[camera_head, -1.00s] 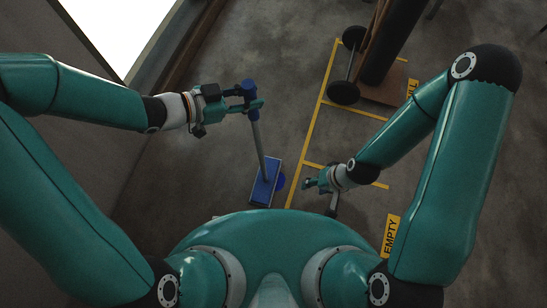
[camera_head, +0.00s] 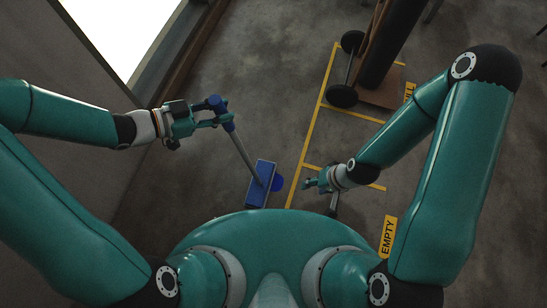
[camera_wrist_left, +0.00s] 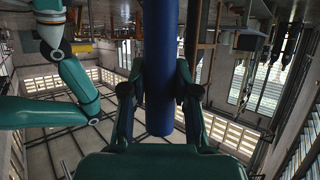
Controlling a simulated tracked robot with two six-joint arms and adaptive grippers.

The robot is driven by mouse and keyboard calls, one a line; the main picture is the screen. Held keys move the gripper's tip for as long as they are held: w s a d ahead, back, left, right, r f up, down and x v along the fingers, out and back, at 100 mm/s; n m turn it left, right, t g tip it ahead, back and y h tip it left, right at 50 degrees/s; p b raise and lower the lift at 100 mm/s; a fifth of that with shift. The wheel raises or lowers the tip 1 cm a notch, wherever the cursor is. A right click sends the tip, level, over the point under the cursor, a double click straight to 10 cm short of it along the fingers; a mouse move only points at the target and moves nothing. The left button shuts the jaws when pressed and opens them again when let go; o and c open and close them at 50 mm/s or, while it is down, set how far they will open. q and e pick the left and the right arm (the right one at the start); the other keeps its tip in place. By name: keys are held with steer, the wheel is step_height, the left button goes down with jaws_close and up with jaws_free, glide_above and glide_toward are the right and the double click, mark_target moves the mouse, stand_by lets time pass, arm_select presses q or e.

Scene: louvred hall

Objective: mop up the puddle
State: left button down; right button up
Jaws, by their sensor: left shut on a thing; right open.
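A mop stands tilted on the floor, with a blue grip (camera_head: 216,103), a grey shaft (camera_head: 243,152) and a flat blue rectangular head (camera_head: 257,196). My left gripper (camera_head: 218,118) is shut on the mop's blue grip. In the left wrist view the blue grip (camera_wrist_left: 159,70) runs between the two fingers. A small dark blue round patch, seemingly the puddle (camera_head: 278,183), shows at the right edge of the mop head, which seems to cover part of it. My right gripper (camera_head: 311,184) is open and empty, to the right of the patch.
Yellow floor lines (camera_head: 310,128) run right of the mop, with an EMPTY label (camera_head: 388,237). A wheeled cart (camera_head: 380,92) with a dark cylinder stands at the upper right. A wall (camera_head: 75,60) is on the left. Floor between is clear.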

arm_select(q)
steer(key=d+b, duration=0.8)
steer(key=d, duration=1.4)
steer(key=shift+f, duration=0.15)
steer(key=shift+a, duration=0.2)
steer(key=w+a+p, duration=0.1)
steer(key=a+p, duration=0.2)
steer(key=a, duration=0.4)
steer(key=w+a+p, duration=0.1)
steer(key=a+p, duration=0.2)
steer(key=a, duration=0.4)
steer(key=w+a+p, duration=0.1)
steer(key=a+p, duration=0.3)
steer(key=a, duration=0.3)
steer(key=shift+w+a, duration=0.1)
steer(key=shift+a, duration=0.3)
